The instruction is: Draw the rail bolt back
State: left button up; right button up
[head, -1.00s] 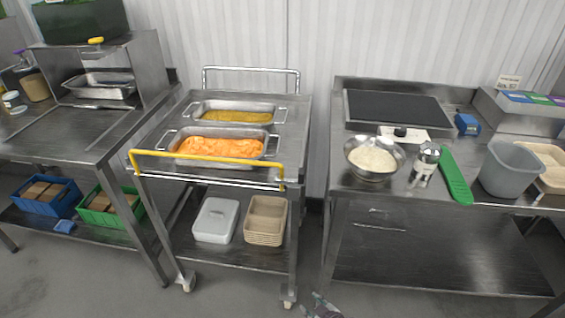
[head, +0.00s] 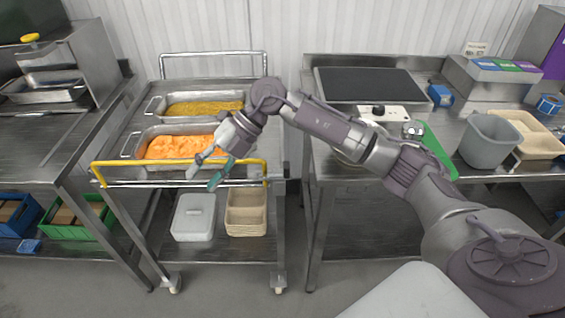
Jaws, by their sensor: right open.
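A yellow rail (head: 125,163) runs along the front edge of a steel cart (head: 280,130), with a bent-down end at each side. My right arm reaches in from the right. My left gripper is not in view.
Behind the rail are a pan of orange food (head: 178,147) and a pan of yellow food (head: 200,107). A lidded white box (head: 193,217) and tan trays (head: 246,212) sit on the cart's lower shelf. A grey bin (head: 487,142) stands on the right bench.

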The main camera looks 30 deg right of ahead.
jog(key=d+r+m+h, duration=0.15)
jog(key=d+h, duration=0.45)
jog(key=d, duration=0.6)
notch_tip(320, 180, up, 4)
jog(key=m+h, duration=0.2)
jog(key=h, duration=0.2)
send_over(287, 164)
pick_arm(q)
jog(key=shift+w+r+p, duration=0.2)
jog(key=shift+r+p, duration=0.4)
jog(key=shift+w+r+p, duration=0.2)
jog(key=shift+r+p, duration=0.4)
pick_arm(e)
jog(key=shift+n, duration=0.35)
notch_tip(287, 164, down, 13)
jog(key=shift+f, duration=0.2)
grip_shut()
